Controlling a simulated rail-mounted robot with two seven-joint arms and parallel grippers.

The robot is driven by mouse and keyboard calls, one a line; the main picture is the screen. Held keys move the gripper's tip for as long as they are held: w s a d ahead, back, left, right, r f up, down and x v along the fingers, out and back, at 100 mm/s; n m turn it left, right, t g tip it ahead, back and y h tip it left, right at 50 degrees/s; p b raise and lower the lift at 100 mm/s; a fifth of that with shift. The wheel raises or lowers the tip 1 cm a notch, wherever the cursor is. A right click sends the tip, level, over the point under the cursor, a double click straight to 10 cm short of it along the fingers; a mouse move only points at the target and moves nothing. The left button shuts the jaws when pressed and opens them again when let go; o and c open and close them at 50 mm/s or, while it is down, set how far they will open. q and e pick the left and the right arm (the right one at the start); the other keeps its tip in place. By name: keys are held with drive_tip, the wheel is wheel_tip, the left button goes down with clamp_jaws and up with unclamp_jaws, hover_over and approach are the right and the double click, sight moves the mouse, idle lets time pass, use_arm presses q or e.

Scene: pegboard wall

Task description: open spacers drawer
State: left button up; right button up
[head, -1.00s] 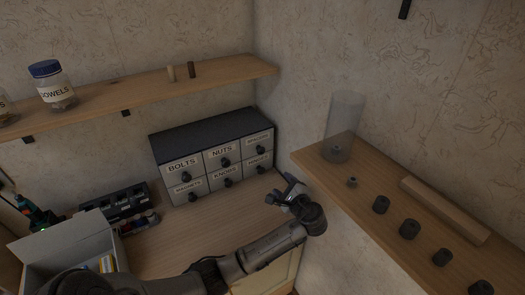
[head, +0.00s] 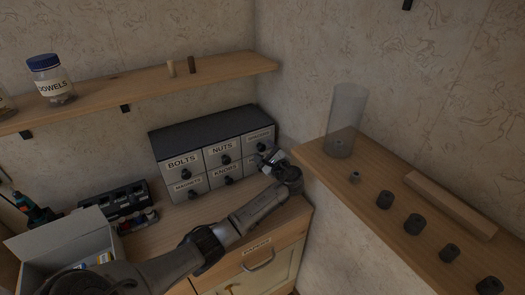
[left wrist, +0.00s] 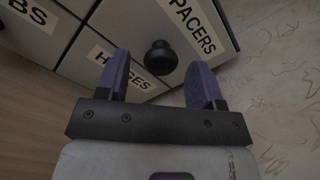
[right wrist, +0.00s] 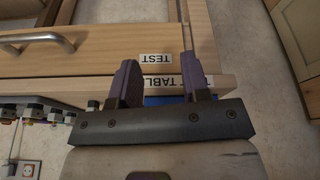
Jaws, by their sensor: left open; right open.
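The spacers drawer (head: 258,134) is the top right drawer of the small dark-topped cabinet (head: 204,127), and it looks shut. In the left wrist view, its SPACERS label (left wrist: 193,24) and round black knob (left wrist: 160,58) show close up. My left gripper (left wrist: 161,80) is open, with its two fingers to either side of the knob in that view; I cannot tell if they touch it. In the head view my left gripper (head: 268,160) is at the right side of the drawer fronts. My right gripper (right wrist: 158,82) is open and empty, facing a wooden front with a TEST label (right wrist: 156,58).
Neighbouring drawers are labelled BOLTS, NUTS and KNOBS; a HINGES label (left wrist: 118,68) lies below the spacers knob. A wooden shelf (head: 400,185) with a clear cylinder (head: 345,118) and several dark rings stands close right of my left gripper. A grey box (head: 62,240) sits at left.

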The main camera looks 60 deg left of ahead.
use_arm(q)
drive_tip(key=shift+a, duration=1.05)
drive_tip(key=shift+c, duration=0.4)
drive_tip(key=shift+d, duration=0.1)
clamp_jaws()
